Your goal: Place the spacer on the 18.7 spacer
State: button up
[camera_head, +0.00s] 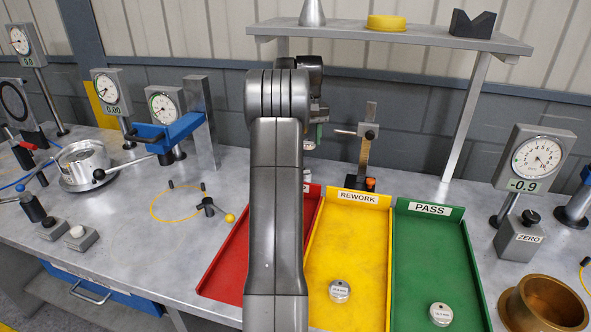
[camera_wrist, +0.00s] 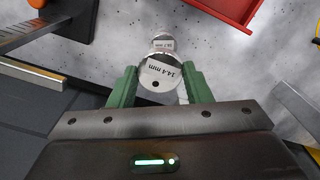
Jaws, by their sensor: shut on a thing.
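My gripper (camera_wrist: 160,82) has green fingers and is shut on a silver round spacer (camera_wrist: 158,76) labelled 14.4 mm. Just beyond it in the wrist view, another silver spacer (camera_wrist: 165,43) with a white label shows, seemingly the 18.7 spacer. Its lower part is hidden behind the held one. The held spacer overlaps it in the picture; whether they touch I cannot tell. In the head view my gripper (camera_head: 313,132) is near the back of the bench, partly hidden by my arm.
The red tray (camera_head: 222,272), yellow REWORK tray (camera_head: 352,240) and green PASS tray (camera_head: 430,255) lie in front. A labelled spacer (camera_head: 339,291) is in REWORK and another (camera_head: 440,314) in PASS. A height gauge (camera_head: 366,150) stands right of my gripper. A shelf (camera_head: 390,36) is behind.

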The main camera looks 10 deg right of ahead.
jog(key=shift+w+a+f, duration=0.15)
jog(key=shift+w+a, duration=0.15)
jog(key=shift+w, duration=0.4)
notch_tip(320, 180, down, 10)
jog(key=shift+r+p, duration=0.15)
jog(key=shift+p, duration=0.15)
jog(key=shift+f, duration=0.2)
jog(key=o, duration=1.1)
jog(key=shift+r, duration=0.1)
notch_tip(320, 180, up, 12)
jog(key=shift+r, duration=0.1)
